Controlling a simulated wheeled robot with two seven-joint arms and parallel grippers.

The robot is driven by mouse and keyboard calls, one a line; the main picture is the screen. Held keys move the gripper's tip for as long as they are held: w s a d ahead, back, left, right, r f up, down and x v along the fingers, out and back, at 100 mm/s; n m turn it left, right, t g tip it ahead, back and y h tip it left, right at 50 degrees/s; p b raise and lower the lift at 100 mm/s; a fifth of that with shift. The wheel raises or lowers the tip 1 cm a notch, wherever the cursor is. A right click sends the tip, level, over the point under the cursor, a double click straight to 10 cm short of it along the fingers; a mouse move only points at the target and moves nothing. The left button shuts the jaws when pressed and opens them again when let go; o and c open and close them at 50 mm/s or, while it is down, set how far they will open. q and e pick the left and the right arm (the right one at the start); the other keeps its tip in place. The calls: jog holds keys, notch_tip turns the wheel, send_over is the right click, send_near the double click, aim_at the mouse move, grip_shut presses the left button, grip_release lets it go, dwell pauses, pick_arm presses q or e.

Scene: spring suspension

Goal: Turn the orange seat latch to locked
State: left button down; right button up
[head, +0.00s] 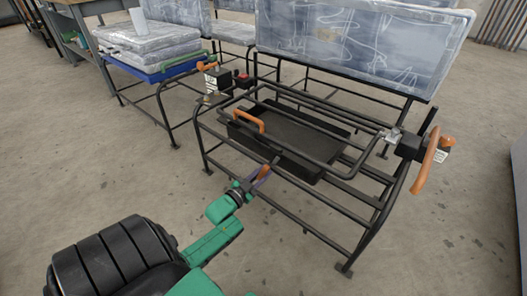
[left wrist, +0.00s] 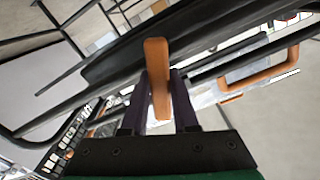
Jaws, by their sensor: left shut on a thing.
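The orange seat latch (head: 265,170) is a short bar at the front rail of the black seat frame (head: 290,204). My left gripper (head: 257,178), on a green arm, reaches it from the front. In the left wrist view the latch (left wrist: 157,72) stands between the purple fingers (left wrist: 161,100), which are shut on it. The latch's far end lies against a dark frame bar, and the fingers partly hide its lower part. I cannot tell from these views whether it is locked. My right gripper is not in view.
A black tray with an orange handle (head: 247,120) sits within the frame. A larger orange lever (head: 426,162) is at the right side. A clear-wrapped seat back (head: 360,45) rises behind. A bench with wrapped cushions (head: 150,42) stands back left. Floor in front is open.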

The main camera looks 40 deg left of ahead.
pick_arm(q)
jog(key=shift+a+n+p, duration=0.1)
jog(key=shift+n+p, duration=0.35)
jog(key=shift+n, duration=0.35)
jog(key=shift+a+n+p, duration=0.2)
jog(key=shift+n+p, duration=0.2)
jog(key=shift+n, duration=0.9)
jog(key=c, duration=0.7)
grip_release()
jog(key=shift+s, duration=0.1)
